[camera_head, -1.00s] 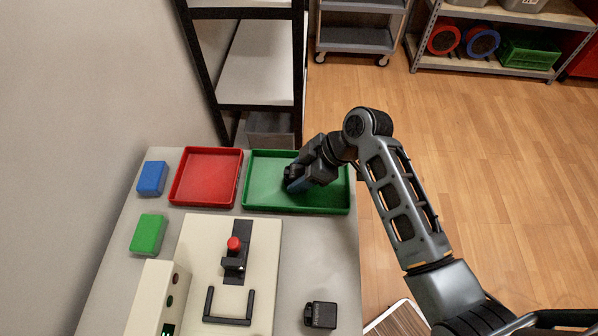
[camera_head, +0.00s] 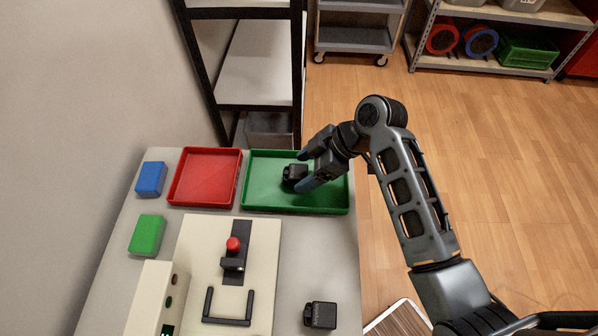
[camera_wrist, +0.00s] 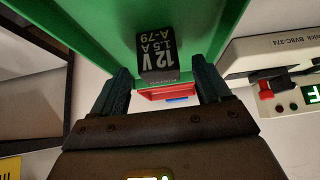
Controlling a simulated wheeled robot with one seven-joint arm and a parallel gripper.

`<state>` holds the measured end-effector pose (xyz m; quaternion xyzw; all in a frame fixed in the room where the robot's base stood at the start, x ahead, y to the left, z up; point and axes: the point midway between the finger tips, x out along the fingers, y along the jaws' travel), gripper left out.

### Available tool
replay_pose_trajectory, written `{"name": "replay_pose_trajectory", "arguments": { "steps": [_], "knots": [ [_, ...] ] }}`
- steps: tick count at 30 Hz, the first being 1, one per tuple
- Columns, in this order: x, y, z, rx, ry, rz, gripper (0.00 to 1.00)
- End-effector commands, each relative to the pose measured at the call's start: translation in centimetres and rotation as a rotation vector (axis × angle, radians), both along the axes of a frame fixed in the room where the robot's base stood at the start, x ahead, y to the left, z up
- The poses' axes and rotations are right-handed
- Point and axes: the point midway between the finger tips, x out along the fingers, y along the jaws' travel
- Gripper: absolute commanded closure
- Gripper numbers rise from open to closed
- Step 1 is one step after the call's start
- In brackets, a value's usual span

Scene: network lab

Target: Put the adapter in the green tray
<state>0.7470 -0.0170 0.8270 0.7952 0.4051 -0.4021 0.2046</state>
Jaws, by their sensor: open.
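The green tray (camera_head: 262,190) sits on the table, right of the red tray. A small black adapter (camera_head: 293,174) lies inside the green tray. In the wrist view the adapter (camera_wrist: 158,52) shows a label reading 12 V, 1.5 A, A-79, and the green tray (camera_wrist: 215,22) surrounds it. My gripper (camera_head: 308,172) is open at the tray's right part, just right of the adapter. In the wrist view my gripper (camera_wrist: 163,88) has its fingers wide apart, with the adapter beyond them and clear of both fingers.
A second black block (camera_head: 320,315) lies at the table's front right. The red tray (camera_head: 205,178) is empty. A blue block (camera_head: 152,178) and a green block (camera_head: 147,235) lie at left. A beige device (camera_head: 200,250) with a red knob stands in front. A black rack (camera_head: 245,100) stands behind.

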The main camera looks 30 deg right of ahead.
Motion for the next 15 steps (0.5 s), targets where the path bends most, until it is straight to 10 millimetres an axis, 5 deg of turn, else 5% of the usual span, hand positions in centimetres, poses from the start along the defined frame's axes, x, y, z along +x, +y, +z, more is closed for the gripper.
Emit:
{"name": "replay_pose_trajectory", "arguments": {
  "steps": [9,15],
  "knots": [
    [-2.2,-3.1,5.1,-0.001,-0.003,-0.001,0.23],
    [-2.9,-4.1,6.8,0.000,-0.001,-0.001,0.23]
  ]
}}
